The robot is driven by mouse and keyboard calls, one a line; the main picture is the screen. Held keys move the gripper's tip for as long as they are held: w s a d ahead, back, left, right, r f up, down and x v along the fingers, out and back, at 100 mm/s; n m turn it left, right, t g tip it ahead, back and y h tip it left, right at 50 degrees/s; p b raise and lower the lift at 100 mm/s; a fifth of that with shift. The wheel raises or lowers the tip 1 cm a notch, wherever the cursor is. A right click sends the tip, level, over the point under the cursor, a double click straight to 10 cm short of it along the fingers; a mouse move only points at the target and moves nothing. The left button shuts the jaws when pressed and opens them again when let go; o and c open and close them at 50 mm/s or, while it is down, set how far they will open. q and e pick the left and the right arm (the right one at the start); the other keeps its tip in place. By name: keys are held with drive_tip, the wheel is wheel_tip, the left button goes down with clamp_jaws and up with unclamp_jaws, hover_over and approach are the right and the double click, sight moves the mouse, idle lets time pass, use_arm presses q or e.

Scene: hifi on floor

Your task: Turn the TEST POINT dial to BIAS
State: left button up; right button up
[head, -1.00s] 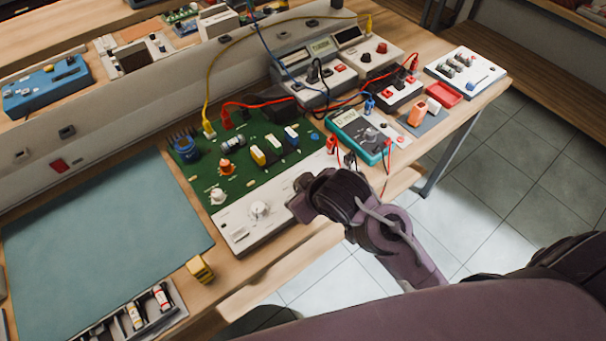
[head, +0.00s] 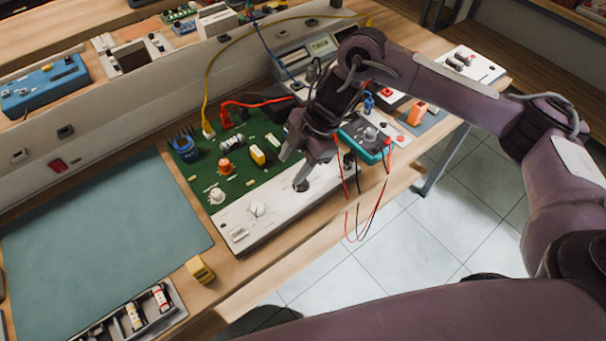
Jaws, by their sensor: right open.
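My right arm hides the right end of the board and part of the teal multimeter (head: 377,152). My left gripper is not in view.
Red and black test leads (head: 352,222) hang over the bench's front edge. A blue-green mat (head: 108,240) lies clear at left. A yellow tape measure (head: 200,269) and a parts tray (head: 172,315) sit near the front. A yellow cable (head: 207,95) arches behind the board.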

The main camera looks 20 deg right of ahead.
drive_tip(key=d+r+g, duration=0.1)
drive_tip(key=d+r, duration=0.1)
drive_tip(key=d, duration=0.3)
drive_tip(key=shift+m+h, duration=0.3)
drive_tip(key=shift+m, duration=0.1)
drive_tip(key=x, duration=0.8)
drive_tip(key=shift+s+a, duration=0.1)
drive_tip(key=shift+a, duration=0.05)
drive_tip(key=shift+c, duration=0.3)
